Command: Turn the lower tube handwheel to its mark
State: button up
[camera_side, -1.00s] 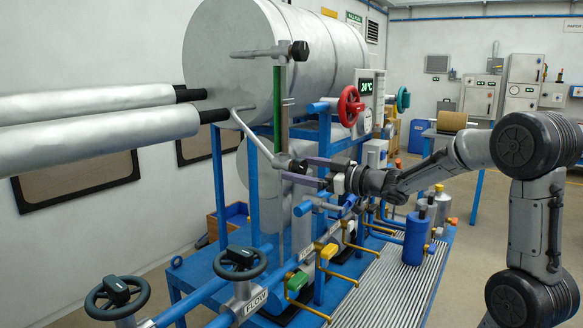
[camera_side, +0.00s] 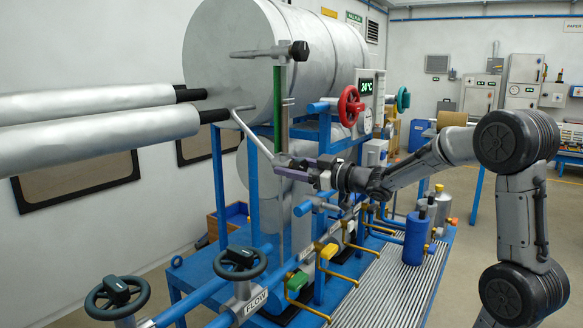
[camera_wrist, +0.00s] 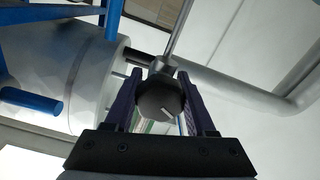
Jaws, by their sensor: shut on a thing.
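The lower tube handwheel is a small black round knob (camera_side: 297,164) at the lower end of the upright level tube (camera_side: 279,105), which has a green strip. In the wrist view, the knob (camera_wrist: 160,99) faces me, with a short pale line on its face. My gripper (camera_side: 294,167) reaches in from the right with purple fingers. In the wrist view, my gripper (camera_wrist: 160,92) has one finger on each side of the knob and is shut on it. The fingers hide part of the knob in the side view. I cannot make out the target mark.
A similar black knob (camera_side: 299,50) sits at the tube's top. A red handwheel (camera_side: 350,106) and a teal one (camera_side: 403,99) stand behind. Two dark handwheels (camera_side: 239,263) are at the front.

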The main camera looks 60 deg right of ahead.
grip_shut()
jog(key=shift+m, duration=2.9)
jog(key=o, duration=1.2)
grip_release()
jog(key=shift+c, duration=0.2)
jog(key=s, duration=1.4)
